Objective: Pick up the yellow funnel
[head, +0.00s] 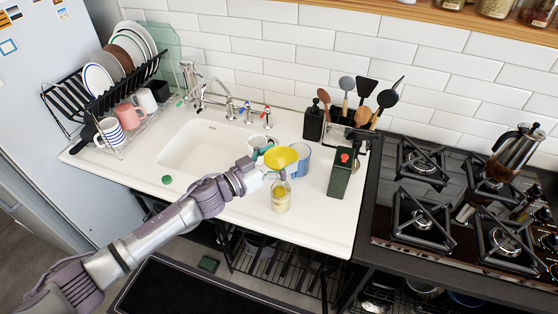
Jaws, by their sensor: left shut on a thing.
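The yellow funnel (281,156) shows its wide round mouth above the white counter, to the right of the sink. A clear glass bottle with pale yellow contents (281,198) stands upright just below it in the picture. My left gripper (270,174) reaches in from the left and is shut on the funnel, low on its left side. The fingertips are small and partly hidden. I cannot tell whether the funnel's stem touches the bottle. My right gripper is not in view.
A blue-grey mug (301,160) and a dark green box grater-like container (340,174) stand close on the right. A white and green cup (259,146) is behind. The sink (190,150) is left, the gas hob (440,210) right.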

